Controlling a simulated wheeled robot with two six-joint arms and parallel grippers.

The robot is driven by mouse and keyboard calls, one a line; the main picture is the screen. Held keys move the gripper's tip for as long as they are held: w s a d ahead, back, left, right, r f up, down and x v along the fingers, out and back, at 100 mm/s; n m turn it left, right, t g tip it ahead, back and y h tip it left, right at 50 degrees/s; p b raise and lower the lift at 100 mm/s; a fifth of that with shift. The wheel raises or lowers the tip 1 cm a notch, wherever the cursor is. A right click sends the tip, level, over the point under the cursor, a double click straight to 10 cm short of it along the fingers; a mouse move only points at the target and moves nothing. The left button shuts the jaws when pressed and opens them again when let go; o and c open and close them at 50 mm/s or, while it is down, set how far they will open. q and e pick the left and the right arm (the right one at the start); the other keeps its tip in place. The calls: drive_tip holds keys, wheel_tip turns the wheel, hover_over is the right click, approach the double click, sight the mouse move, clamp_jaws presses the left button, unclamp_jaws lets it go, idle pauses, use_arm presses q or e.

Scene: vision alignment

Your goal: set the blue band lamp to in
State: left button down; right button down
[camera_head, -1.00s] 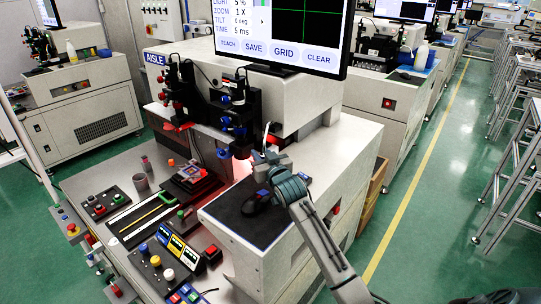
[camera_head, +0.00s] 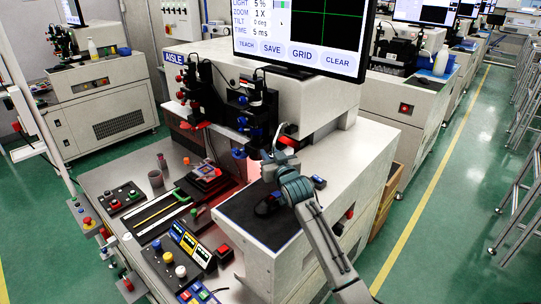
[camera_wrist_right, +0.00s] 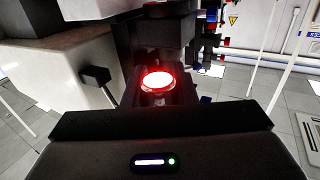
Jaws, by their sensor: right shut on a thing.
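The blue band lamp (camera_head: 254,136) is the right-hand dark cylinder with blue knobs, hanging under the white machine head in the head view. My right gripper (camera_head: 267,163) is at its lower end, beside a blue knob (camera_head: 238,153). In the right wrist view a round lamp face (camera_wrist_right: 158,80) glows red straight ahead, between the dark fingers (camera_wrist_right: 159,98). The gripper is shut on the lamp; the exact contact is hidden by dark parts. My left gripper is not in view.
A monitor (camera_head: 300,30) hangs above. A black mouse (camera_head: 268,203) lies on a dark pad (camera_head: 240,222) below my right arm. Red-knobbed cylinders (camera_head: 192,85) stand to the left. Control boxes with buttons (camera_head: 122,197) sit on the lower bench.

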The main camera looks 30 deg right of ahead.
drive_tip(key=shift+r, duration=0.25)
idle(0.7)
drive_tip(key=c, duration=1.3)
unclamp_jaws()
drive_tip(key=shift+c, duration=0.2)
drive_tip(key=shift+o, duration=0.9)
drive_tip(key=shift+d+f, duration=0.2)
drive_tip(key=s+b, duration=0.3)
drive_tip(key=s, duration=0.7)
drive_tip(key=shift+s+a, duration=0.35)
drive_tip(key=shift+a, duration=0.05)
